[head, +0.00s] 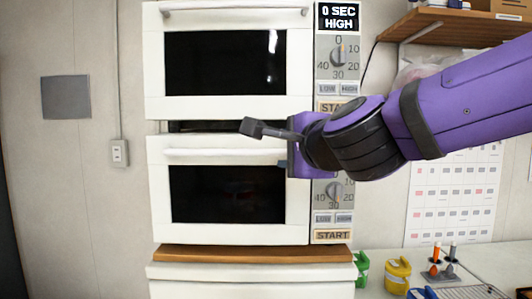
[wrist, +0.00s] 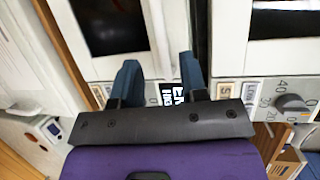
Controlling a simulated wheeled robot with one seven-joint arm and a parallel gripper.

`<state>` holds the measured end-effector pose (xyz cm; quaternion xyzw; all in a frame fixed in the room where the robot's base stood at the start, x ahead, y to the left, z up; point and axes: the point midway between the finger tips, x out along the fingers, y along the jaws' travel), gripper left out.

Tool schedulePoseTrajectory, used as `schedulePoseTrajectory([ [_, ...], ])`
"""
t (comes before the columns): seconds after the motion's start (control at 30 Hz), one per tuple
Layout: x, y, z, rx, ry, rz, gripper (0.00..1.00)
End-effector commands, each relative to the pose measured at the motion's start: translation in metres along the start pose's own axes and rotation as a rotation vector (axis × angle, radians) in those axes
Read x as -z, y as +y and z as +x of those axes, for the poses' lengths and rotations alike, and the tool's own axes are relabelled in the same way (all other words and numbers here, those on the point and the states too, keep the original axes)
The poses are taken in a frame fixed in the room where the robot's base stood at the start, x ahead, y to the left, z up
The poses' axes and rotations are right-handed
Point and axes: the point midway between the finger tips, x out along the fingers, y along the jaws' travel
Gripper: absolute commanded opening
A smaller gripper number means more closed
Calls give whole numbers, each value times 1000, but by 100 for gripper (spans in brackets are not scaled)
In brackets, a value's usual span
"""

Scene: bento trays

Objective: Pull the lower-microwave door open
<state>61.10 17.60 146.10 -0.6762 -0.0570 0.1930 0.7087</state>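The lower microwave's white door (head: 160,215) with its dark window looks closed in the head view. Its long white handle (head: 215,153) runs along the top of the door. My gripper (head: 282,163) is at the right end of this handle, and only part of its fingers shows there. In the wrist view my gripper (wrist: 159,65) has two dark blue fingers standing apart, with a pale strip between them that may be the handle. I cannot tell whether the fingers touch it. The lower display (wrist: 170,93) shows partly between the fingers; my gripper hides it in the head view.
The upper microwave (head: 225,107) is directly above, its door closed and display reading 0 SEC HIGH. Both rest on a wooden board (head: 250,254). A wooden shelf (head: 450,25) is at upper right.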

Motion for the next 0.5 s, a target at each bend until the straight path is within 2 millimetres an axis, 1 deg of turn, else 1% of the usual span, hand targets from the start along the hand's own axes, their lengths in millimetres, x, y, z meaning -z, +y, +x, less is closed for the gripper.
schedulePoseTrajectory([
  [0.03, -1, 1, 8, -2, -2, -3, 40],
  [0.3, -1, 1, 51, -2, -1, -4, 40],
  [0.5, 0, 0, 77, -1, -1, -4, 40],
])
